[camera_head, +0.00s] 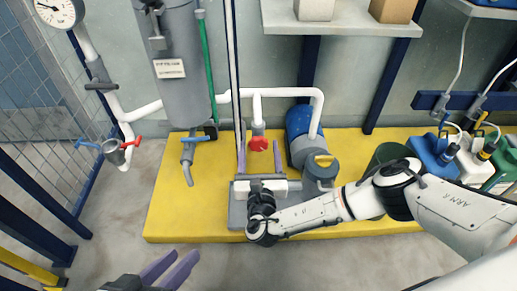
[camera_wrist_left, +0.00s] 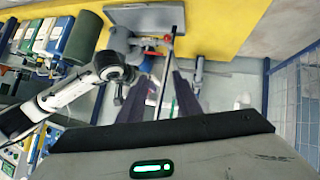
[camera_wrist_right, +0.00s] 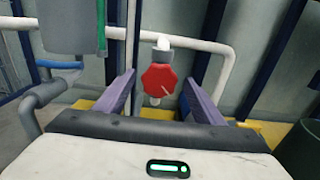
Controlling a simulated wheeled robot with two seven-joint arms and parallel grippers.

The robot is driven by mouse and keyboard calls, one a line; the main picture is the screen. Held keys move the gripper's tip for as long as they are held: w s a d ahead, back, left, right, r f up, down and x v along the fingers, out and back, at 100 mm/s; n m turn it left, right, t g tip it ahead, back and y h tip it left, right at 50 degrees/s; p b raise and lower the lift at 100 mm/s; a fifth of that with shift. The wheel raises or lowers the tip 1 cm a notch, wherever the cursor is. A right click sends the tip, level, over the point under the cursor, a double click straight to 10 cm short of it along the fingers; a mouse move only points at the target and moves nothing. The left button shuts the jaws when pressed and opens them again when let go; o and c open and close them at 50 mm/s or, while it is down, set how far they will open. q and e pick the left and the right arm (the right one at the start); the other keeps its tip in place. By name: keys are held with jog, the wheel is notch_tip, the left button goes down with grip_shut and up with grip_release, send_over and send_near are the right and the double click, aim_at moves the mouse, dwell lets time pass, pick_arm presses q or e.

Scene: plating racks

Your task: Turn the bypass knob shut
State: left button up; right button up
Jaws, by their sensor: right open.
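My left gripper (camera_head: 171,268) is empty and open, low in the head view, away from the knob.
A grey filter tank (camera_head: 186,65) and a green tube stand left of the knob. A blue pump (camera_head: 301,135) stands to its right. A white pipe (camera_wrist_right: 190,42) runs behind the knob. A shelf (camera_head: 340,18) with boxes hangs above. Coloured canisters (camera_head: 432,155) stand at right.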

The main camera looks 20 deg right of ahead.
jog(key=shift+x, duration=1.05)
pick_arm(q)
jog(key=shift+d+r+h, duration=0.2)
jog(key=shift+r+h, duration=0.1)
jog(key=shift+r, duration=0.15)
pick_arm(e)
jog(key=shift+c, duration=0.3)
jog(key=c, duration=1)
jog(key=shift+r+p, duration=0.2)
jog(key=shift+p, duration=0.1)
jog(key=n+p, duration=0.3)
jog(key=shift+a, duration=0.1)
jog(key=shift+f+n, duration=0.2)
jog(key=shift+n, duration=0.4)
pick_arm(q)
jog(key=f, duration=0.1)
jog(key=a+f+y, duration=0.1)
jog(key=a+f+g+y, duration=0.1)
jog(key=shift+s+a+f, duration=0.2)
jog(key=shift+s+f, duration=0.05)
jog(key=shift+f, duration=0.05)
